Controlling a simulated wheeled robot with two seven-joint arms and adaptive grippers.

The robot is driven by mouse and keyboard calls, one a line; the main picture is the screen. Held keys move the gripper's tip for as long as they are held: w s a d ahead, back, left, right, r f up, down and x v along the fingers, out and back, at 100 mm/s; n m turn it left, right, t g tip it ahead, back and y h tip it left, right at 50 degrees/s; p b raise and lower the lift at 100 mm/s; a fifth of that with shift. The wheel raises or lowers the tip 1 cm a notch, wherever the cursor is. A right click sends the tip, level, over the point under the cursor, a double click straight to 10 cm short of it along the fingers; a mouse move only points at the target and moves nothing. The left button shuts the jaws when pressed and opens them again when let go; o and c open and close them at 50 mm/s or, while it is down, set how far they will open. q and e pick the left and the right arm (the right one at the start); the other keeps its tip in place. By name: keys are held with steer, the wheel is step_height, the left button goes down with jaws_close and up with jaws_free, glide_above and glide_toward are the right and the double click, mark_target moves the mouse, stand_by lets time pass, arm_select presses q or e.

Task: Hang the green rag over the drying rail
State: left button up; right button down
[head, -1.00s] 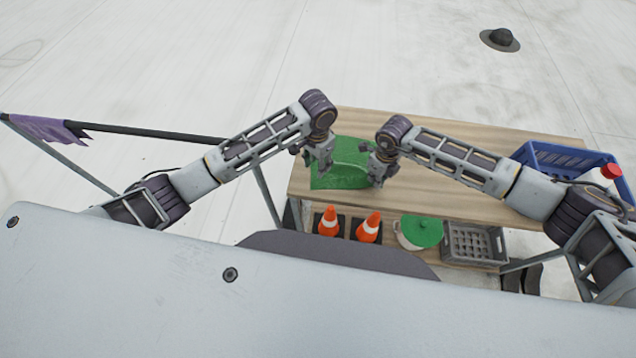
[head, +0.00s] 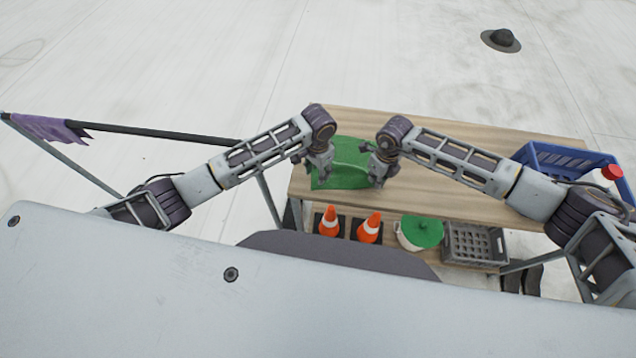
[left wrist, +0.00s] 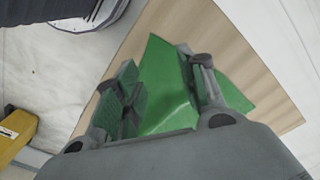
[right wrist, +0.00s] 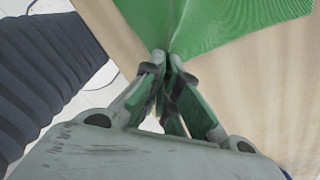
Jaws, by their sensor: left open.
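The green rag (head: 350,168) lies on the left part of the wooden table, with a raised fold in its middle. My left gripper (head: 323,180) is at the rag's left side, open; in the left wrist view its fingers (left wrist: 165,75) are apart with green cloth (left wrist: 170,95) showing between them. My right gripper (head: 374,178) is at the rag's right side; in the right wrist view its fingertips (right wrist: 167,62) are closed together on the rag's edge (right wrist: 215,25). The drying rail (head: 160,133) is a dark bar at the left, partly hidden behind my left arm.
A purple cloth (head: 48,128) hangs at the rail's far left end. The wooden table (head: 480,145) carries a blue crate (head: 560,160) at right. Orange cones (head: 330,221), a green-lidded pot (head: 424,234) and a grey crate (head: 474,245) sit on a lower shelf.

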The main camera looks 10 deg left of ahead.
arm_select(q)
steer(key=shift+f, duration=2.75)
steer(key=shift+c, duration=0.5)
steer(key=shift+f, duration=0.1)
jaws_close()
steer(key=shift+r, duration=2.55)
